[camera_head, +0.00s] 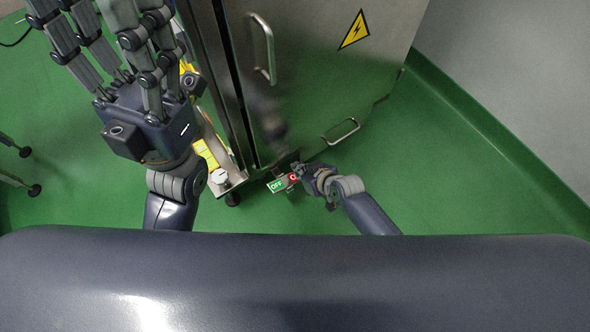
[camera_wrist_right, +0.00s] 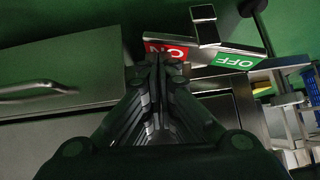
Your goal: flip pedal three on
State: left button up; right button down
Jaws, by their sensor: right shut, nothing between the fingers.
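A metal rocker pedal (camera_head: 283,183) sits low by the foot of the steel cabinet, with a green OFF label and a red ON label. No number shows on it. In the right wrist view the pedal (camera_wrist_right: 236,60) has ON at left and OFF at right, with a metal block (camera_wrist_right: 207,27) between them. My right gripper (camera_head: 304,173) is shut and empty at the ON end. In the wrist view its fingertips (camera_wrist_right: 158,66) overlap the lower edge of the ON label; I cannot tell if they touch. My left gripper (camera_head: 112,45) is raised at upper left, fingers spread, empty.
The steel cabinet (camera_head: 330,75) with handles and a yellow warning sign (camera_head: 354,31) stands behind the pedal. Green floor (camera_head: 440,170) is clear to the right, up to a wall.

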jog(key=shift+s, duration=0.1)
jog(key=v, duration=1.2)
dwell(0.4)
jog(key=shift+d, duration=0.1)
